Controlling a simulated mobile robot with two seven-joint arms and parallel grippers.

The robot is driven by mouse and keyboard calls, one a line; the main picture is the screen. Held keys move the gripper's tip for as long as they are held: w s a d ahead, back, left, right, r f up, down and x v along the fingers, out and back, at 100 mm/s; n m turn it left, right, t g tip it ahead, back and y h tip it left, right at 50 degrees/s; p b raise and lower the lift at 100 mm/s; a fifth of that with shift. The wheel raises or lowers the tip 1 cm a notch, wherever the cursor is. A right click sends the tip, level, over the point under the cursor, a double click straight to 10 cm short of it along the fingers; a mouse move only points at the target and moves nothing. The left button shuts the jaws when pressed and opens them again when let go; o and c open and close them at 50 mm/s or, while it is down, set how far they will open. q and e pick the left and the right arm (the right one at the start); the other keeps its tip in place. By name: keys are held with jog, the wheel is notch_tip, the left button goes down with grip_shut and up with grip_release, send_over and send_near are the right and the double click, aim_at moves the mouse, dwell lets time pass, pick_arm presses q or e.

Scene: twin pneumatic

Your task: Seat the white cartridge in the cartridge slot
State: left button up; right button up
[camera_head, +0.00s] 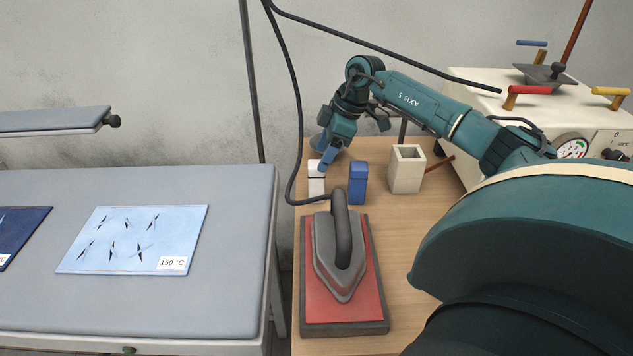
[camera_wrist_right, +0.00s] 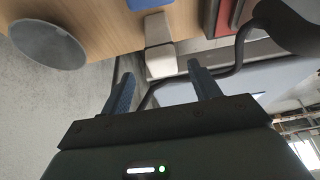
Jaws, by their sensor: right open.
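The white cartridge (camera_head: 316,186) stands upright near the back left of the wooden table. In the wrist view the white cartridge (camera_wrist_right: 160,60) lies just beyond and between my fingertips. My right gripper (camera_head: 327,158) is beside the top of the white cartridge; its fingers (camera_wrist_right: 161,76) are apart with nothing between them. A cream box with a square opening on top (camera_head: 407,172), seemingly the cartridge slot, stands to the right. The opening looks empty, though its depth is hidden. My left gripper is out of view.
A blue cartridge (camera_head: 357,184) stands between the white one and the cream box. An iron (camera_head: 337,255) rests on a red pad (camera_head: 318,310) in front. A black cable (camera_head: 298,110) hangs to the iron. A grey round vessel (camera_wrist_right: 50,45) is behind my gripper.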

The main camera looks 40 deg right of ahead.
aim_at(316, 179)
jog(key=x, duration=0.5)
jog(key=shift+s+f, duration=0.15)
jog(key=shift+c, duration=0.3)
jog(key=c, duration=1.1)
